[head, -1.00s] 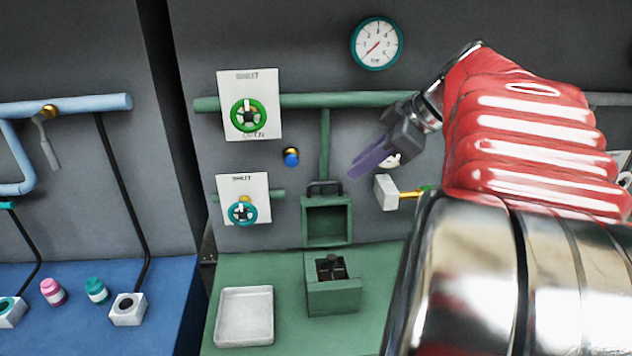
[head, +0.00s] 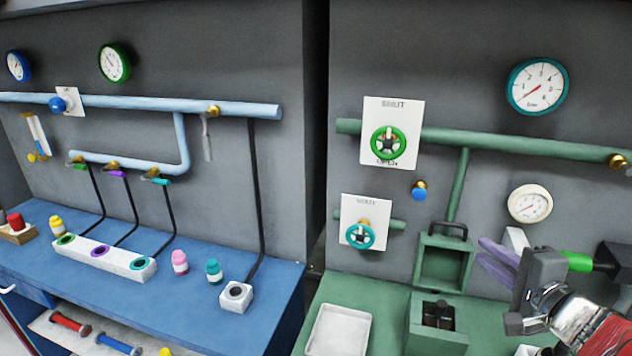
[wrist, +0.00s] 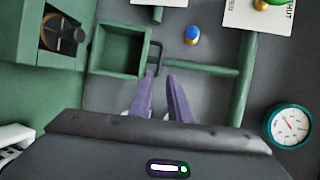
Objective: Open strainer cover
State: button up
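I cannot tell whether the recessed face is a closed cover or an open front. My gripper (head: 482,249) is right of the box in the head view. Its purple fingers (wrist: 160,76) are apart and empty, pointing toward the handle side, with no clear contact.
A green bench box with a dark insert (head: 438,314) stands below the strainer box, beside a white tray (head: 338,332). A teal valve wheel (head: 360,236), a blue knob (head: 419,190) and a green wheel (head: 388,142) are to the left. A white gauge (head: 530,204) is above my gripper.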

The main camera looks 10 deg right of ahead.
aim_at(450, 226)
jog(key=shift+m, duration=0.3)
jog(key=shift+w, duration=0.1)
jog(key=shift+x, duration=6.85)
jog(key=shift+d, duration=0.1)
grip_shut()
jog(key=shift+f, duration=0.1)
